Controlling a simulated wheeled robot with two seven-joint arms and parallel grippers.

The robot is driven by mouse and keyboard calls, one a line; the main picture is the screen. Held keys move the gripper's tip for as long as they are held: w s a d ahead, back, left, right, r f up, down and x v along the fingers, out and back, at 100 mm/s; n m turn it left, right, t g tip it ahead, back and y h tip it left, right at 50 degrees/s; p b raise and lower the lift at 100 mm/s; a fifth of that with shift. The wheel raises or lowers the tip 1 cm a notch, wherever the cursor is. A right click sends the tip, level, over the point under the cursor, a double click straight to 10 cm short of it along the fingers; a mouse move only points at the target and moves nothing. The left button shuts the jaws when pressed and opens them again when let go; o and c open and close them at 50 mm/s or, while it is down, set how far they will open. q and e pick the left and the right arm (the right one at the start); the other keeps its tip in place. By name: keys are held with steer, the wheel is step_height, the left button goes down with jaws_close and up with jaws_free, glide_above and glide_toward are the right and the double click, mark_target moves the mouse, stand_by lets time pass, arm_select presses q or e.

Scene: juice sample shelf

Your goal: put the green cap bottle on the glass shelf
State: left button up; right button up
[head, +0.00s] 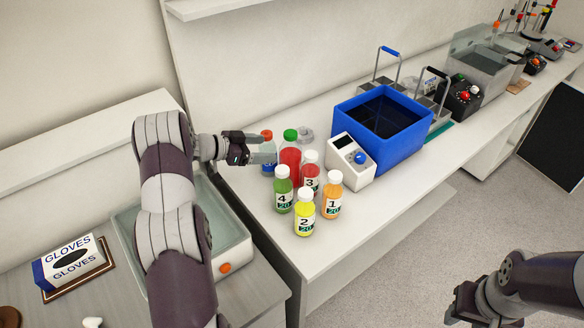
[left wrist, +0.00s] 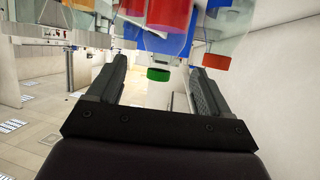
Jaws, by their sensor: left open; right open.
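The green cap bottle (head: 290,157) has red contents and stands upright on the white bench, behind the small numbered bottles. My left gripper (head: 264,152) is open, level and just left of it, pointing at it. In the left wrist view the picture is inverted, and the green cap (left wrist: 158,74) shows between the open fingers, with the red body above it. I cannot tell whether the fingers touch the bottle. My right gripper (head: 464,304) is open and empty at the lower right, over the floor. I cannot make out a glass shelf in these views.
An orange-capped bottle (head: 267,136) stands close behind my left gripper. Several small numbered bottles (head: 305,212) stand in front of the green cap bottle. A white device (head: 352,160) and a blue bath (head: 398,150) are to the right. A white wall shelf (head: 215,8) is above.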

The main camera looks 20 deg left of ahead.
mark_target(280, 151)
arm_select(q)
steer(key=x, duration=0.2)
steer(key=f+p+x, duration=0.1)
steer(key=x, duration=0.2)
steer(key=p+x, duration=0.1)
steer(key=x, duration=0.2)
steer(key=shift+w+a+f, duration=0.1)
steer(key=shift+a+f, duration=0.1)
steer(key=shift+a, duration=0.05)
steer(key=shift+w+f, duration=0.25)
steer(key=shift+s, duration=0.15)
steer(key=c, duration=1)
steer(key=shift+r, duration=0.15)
steer(key=shift+c, duration=1)
arm_select(e)
steer(key=shift+w+r, duration=0.4)
steer(key=shift+r, duration=0.15)
